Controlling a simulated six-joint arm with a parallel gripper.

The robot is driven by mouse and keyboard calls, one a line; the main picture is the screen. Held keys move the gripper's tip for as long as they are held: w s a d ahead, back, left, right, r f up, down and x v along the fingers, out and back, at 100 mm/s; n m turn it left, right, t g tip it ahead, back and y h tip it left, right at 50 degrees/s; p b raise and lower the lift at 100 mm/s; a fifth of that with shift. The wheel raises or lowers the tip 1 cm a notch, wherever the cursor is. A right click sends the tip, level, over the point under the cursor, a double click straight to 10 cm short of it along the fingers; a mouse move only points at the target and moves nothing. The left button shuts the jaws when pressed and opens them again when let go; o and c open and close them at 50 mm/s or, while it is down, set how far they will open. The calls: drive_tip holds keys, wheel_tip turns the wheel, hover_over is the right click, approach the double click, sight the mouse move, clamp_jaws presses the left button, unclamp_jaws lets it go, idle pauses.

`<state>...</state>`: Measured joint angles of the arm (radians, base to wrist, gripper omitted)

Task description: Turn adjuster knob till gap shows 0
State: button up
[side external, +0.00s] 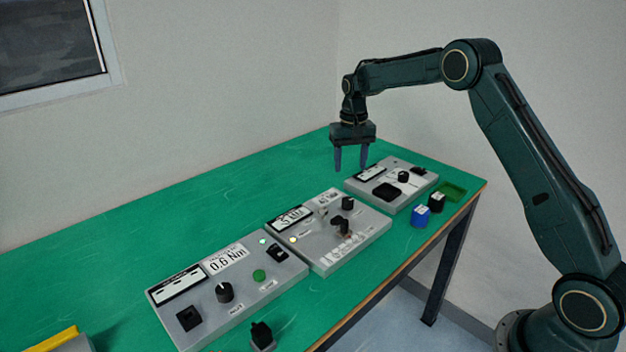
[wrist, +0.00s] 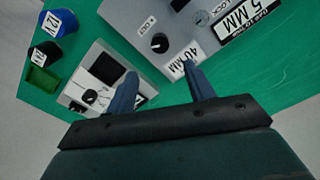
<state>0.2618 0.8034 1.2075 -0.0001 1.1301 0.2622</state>
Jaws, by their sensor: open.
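The middle grey panel (side external: 318,262) on the green table carries a display (side external: 290,217) that also shows in the wrist view (wrist: 243,21), upside down, reading 5 MM. A small black knob (side external: 347,203) stands on this panel; it also shows in the wrist view (wrist: 159,43) with a white pointer mark and a small label beside it. A white plate (wrist: 184,60) near it reads 40 MM. My gripper (side external: 351,167) points down, open and empty, above the table near the back panel. In the wrist view its fingertips (wrist: 160,68) appear just below the knob, apart from it.
The back panel (side external: 415,188) has a dark square and a small knob. A blue cylinder (side external: 421,216), a black cylinder (side external: 437,202) and a green tray (side external: 454,191) stand at the right edge. The front panel (side external: 205,318) reads 0.6 Nm.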

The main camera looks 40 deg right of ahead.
sight(348, 200)
wheel_tip(348, 200, down, 12)
drive_tip(key=shift+r, duration=0.2)
idle(0.4)
drive_tip(key=shift+c, duration=0.4)
drive_tip(key=c, duration=0.9)
drive_tip(key=shift+n, duration=2.9)
drive_tip(key=shift+r, duration=0.1)
drive_tip(key=o, duration=1)
